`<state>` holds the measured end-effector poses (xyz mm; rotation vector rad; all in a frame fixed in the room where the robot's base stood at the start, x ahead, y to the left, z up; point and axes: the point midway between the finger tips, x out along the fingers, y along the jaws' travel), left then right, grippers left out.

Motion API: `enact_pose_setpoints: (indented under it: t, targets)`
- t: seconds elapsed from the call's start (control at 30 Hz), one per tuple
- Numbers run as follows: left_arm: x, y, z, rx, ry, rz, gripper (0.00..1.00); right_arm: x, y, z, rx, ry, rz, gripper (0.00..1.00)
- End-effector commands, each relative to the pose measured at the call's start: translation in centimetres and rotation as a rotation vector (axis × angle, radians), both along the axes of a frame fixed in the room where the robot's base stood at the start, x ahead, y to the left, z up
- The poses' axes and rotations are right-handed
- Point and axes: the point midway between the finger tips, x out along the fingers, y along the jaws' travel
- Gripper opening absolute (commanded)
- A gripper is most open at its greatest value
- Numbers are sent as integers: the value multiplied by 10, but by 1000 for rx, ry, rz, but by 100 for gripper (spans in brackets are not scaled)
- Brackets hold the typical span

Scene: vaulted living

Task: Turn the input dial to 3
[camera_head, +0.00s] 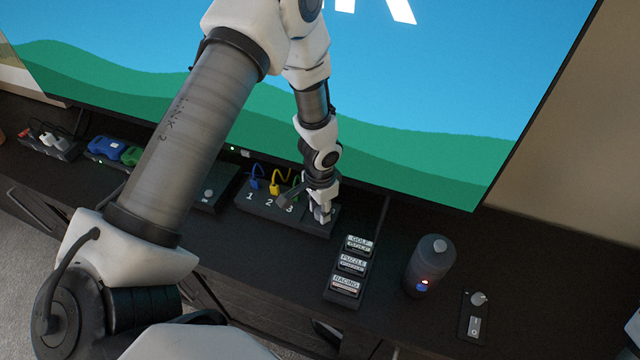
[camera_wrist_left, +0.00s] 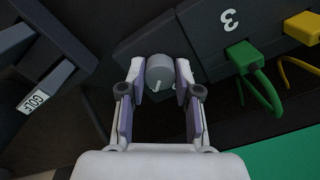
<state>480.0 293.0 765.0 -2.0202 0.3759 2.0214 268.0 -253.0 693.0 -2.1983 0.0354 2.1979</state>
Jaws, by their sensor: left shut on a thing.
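The input box (camera_head: 257,209) is a dark switch box on the TV console, with the numbers 1, 2 and 3 on top. Its round grey dial (camera_wrist_left: 162,72) shows in the left wrist view between my fingers, with a pale pointer line towards the picture's bottom. My left gripper (camera_head: 320,214) is over the box's right end and hides the dial in the head view. In the wrist view my left gripper (camera_wrist_left: 161,80) is shut on the dial, a finger on each side. A small pale mark beside the dial is partly hidden. My right gripper is not in view.
Blue (camera_head: 256,183) and yellow (camera_head: 275,187) plugs stand at the box's back; a green plug (camera_wrist_left: 243,55) is by the 3. Game cartridges (camera_head: 352,263), a dark cylinder (camera_head: 428,268) and a small switch plate (camera_head: 473,318) lie right. The TV (camera_head: 440,110) rises close behind.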

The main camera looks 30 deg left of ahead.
Motion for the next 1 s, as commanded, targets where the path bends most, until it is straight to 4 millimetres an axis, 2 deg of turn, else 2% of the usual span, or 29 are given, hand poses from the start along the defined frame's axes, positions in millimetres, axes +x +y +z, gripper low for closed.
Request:
enact_pose_setpoints:
  t: [0.27,0.3,0.37,0.67,0.77,0.87,1.0]
  targets:
    - [2,0,1,0,-6,-1,0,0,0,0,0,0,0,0]
    - [2,0,1,0,-6,-1,36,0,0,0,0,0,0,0]
    - [2,0,1,-1,-5,-1,57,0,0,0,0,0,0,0]
    - [1,0,1,0,-2,0,58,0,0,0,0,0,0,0]
    - [1,0,8,0,-2,-1,58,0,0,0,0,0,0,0]
    - [2,0,26,0,-5,0,58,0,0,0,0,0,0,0]
    - [2,0,62,-1,-7,0,58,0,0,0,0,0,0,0]
